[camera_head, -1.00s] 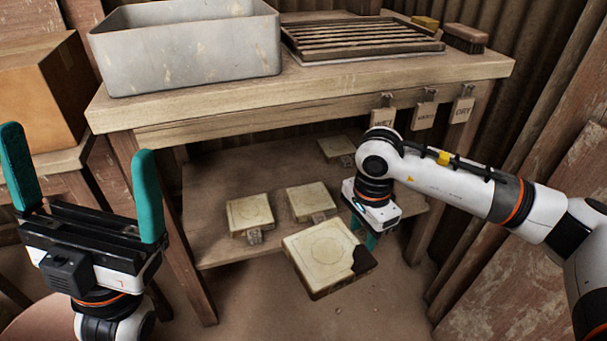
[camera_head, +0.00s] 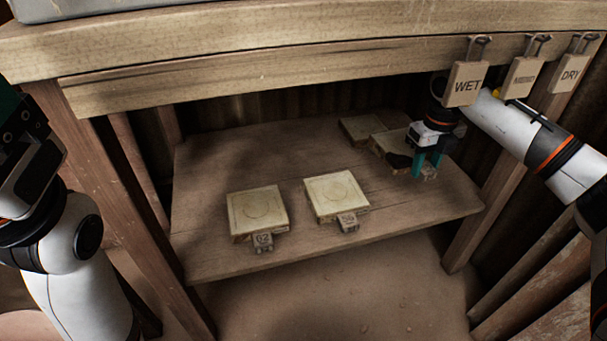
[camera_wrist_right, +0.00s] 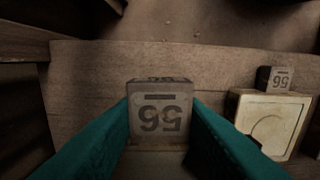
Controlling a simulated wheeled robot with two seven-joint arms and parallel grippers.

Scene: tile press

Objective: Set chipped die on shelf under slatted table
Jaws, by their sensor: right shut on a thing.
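The chipped die (camera_head: 388,147), a pale square block with a dark broken corner, is at the back right of the shelf (camera_head: 300,253) under the table (camera_head: 300,38). My right gripper (camera_head: 428,163) is shut on its small numbered tab (camera_wrist_right: 160,112), which sits between the teal fingers in the right wrist view. The gripper hides part of the die, and I cannot tell whether the die touches the shelf or hovers just above it. My left gripper (camera_head: 20,140) is partly cut off at the left edge; its opening does not show.
Two whole dies, left (camera_head: 257,210) and right (camera_head: 336,194), lie on the shelf's front half. Another die (camera_head: 360,128) lies at the back, close to the chipped one. The shelf's left side is bare.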

